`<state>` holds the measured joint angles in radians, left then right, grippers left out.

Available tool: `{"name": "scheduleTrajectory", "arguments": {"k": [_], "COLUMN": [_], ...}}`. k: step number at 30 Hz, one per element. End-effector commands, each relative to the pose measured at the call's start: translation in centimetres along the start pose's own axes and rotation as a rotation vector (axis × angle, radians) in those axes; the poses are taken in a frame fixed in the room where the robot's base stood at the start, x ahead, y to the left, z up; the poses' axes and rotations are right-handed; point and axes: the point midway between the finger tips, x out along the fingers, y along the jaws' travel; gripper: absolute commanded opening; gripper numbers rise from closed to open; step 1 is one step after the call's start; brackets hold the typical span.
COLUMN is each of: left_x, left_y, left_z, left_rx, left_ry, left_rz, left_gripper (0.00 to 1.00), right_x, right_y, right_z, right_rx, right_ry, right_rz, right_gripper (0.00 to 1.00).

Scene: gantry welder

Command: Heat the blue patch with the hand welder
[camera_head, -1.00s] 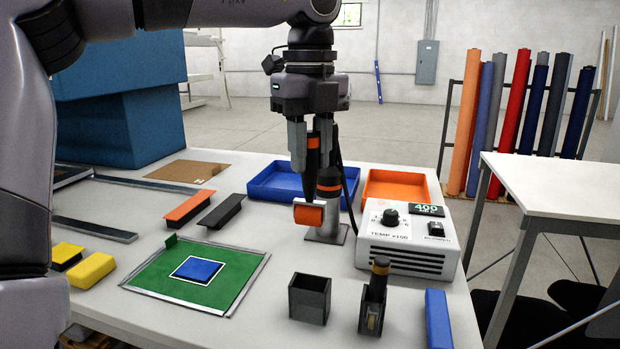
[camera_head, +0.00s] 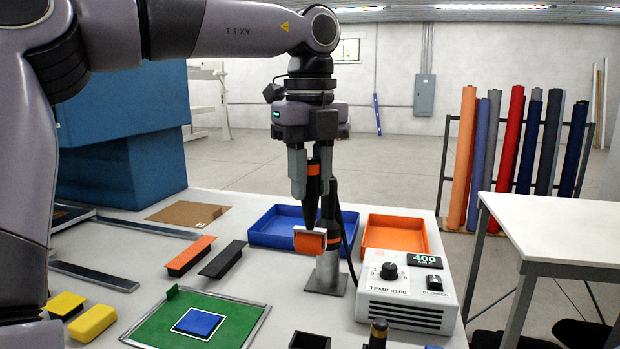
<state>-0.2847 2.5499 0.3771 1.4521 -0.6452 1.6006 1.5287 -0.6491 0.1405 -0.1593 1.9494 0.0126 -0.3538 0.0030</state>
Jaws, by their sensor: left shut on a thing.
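The blue patch (camera_head: 198,322) lies on a green sheet (camera_head: 235,330) in a grey frame at the lower left. My left gripper (camera_head: 312,188) is shut on a black-handled tool (camera_head: 313,170) with an orange band. An orange, roller-like end (camera_head: 309,241) with a silver edge hangs below it, above the table. What looks like the hand welder (camera_head: 329,205), black above and grey below, with a cable, stands upright behind the held tool at a metal stand (camera_head: 325,282). The held tool partly hides it; I cannot tell whether they touch. My right gripper is not in view.
A white control box (camera_head: 406,297) reading 400 stands right of the stand. Blue (camera_head: 270,238) and orange (camera_head: 394,250) trays sit behind. An orange-topped block (camera_head: 190,255), a black block (camera_head: 223,259) and a dark holder (camera_head: 309,340) are nearby.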

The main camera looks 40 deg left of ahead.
Motion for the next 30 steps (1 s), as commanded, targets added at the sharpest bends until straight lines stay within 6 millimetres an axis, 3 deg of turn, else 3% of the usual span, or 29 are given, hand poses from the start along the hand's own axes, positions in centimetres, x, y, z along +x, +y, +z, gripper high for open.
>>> {"name": "scheduleTrajectory", "arguments": {"k": [9,19,30], "left_x": [-2.2,-3.8,-4.2], "left_y": [0.0,0.0,0.0], "left_z": [0.0,0.0,0.0], "left_rx": [-0.001,-0.001,0.0], "left_ry": [0.0,0.0,0.0], "left_rz": [0.0,0.0,0.0], "left_gripper": [0.0,0.0,0.0], "right_x": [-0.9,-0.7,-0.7], "right_y": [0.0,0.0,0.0], "right_z": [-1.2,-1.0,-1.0], "right_rx": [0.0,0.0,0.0], "right_ry": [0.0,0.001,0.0], "right_rz": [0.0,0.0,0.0], "right_gripper": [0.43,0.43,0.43]}}
